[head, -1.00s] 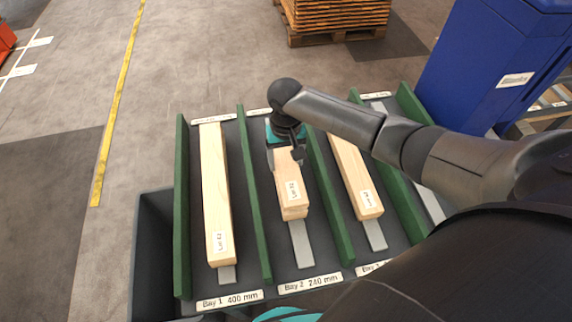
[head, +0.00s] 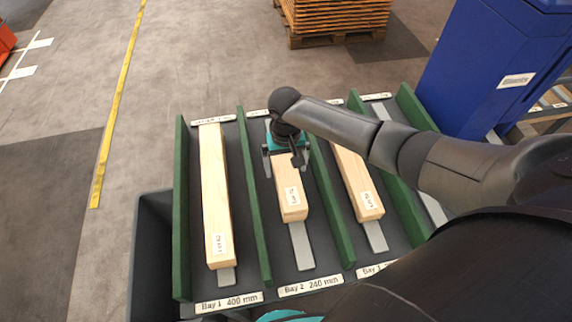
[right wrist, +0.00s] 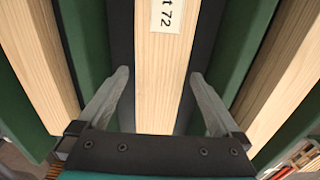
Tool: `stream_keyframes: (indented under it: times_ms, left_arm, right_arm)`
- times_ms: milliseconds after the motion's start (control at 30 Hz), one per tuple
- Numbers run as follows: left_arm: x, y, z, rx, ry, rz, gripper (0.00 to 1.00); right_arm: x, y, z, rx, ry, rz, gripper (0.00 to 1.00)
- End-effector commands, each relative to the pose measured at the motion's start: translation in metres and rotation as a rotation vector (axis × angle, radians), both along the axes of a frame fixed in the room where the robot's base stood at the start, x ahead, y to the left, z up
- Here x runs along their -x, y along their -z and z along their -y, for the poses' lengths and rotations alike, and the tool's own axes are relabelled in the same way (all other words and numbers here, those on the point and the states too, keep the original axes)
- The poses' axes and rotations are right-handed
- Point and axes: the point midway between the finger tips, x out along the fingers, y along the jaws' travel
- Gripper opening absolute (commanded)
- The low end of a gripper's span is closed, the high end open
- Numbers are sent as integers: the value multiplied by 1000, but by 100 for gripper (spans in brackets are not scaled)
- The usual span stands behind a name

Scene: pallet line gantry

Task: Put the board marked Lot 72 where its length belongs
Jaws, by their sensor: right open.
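The board marked Lot 72 (head: 291,203) is a short pale wooden block with a white label. It lies in the Bay 2 channel, over a grey strip (head: 300,248), above the sign reading 240 mm (head: 310,285). In the right wrist view the board (right wrist: 163,70) runs between my fingers, its label partly cut off at the top. My right gripper (head: 287,162) is over the board's far part. Its jaws (right wrist: 160,76) are open, one finger on each side, with gaps to the wood. My left gripper is not in view.
Another board (head: 355,180) lies in the channel right of Bay 2. Green dividers (head: 253,200) separate the channels. A blue cabinet (head: 490,60) stands at right, a loaded pallet (head: 335,15) behind.

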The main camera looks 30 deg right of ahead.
Motion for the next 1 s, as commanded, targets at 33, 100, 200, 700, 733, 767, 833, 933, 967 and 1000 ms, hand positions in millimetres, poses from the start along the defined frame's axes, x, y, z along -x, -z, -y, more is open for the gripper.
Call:
stream_keyframes:
  times_ms: [33,100,200,700,733,767,833,933,967,1000]
  left_arm:
    - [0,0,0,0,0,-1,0]
    - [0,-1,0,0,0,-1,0]
    - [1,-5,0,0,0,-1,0]
    - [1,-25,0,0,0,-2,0]
    - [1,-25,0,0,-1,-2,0]
    - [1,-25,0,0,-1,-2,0]
    - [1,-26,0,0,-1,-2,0]
    - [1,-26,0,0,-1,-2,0]
    - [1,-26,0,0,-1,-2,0]
    - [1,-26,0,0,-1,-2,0]
  right_arm:
    - [0,-1,0,0,0,1,100]
    - [0,-5,0,0,0,2,100]
    - [-1,-19,0,0,-1,2,100]
    - [-1,-113,0,-2,1,1,100]
    - [-1,-116,0,-1,1,2,100]
    - [-1,-118,0,-1,1,1,100]
    - [-1,-122,0,0,1,0,100]
    - [0,-124,0,0,1,0,100]
    - [0,-124,0,0,1,0,100]
    - [-1,-123,0,0,1,0,100]
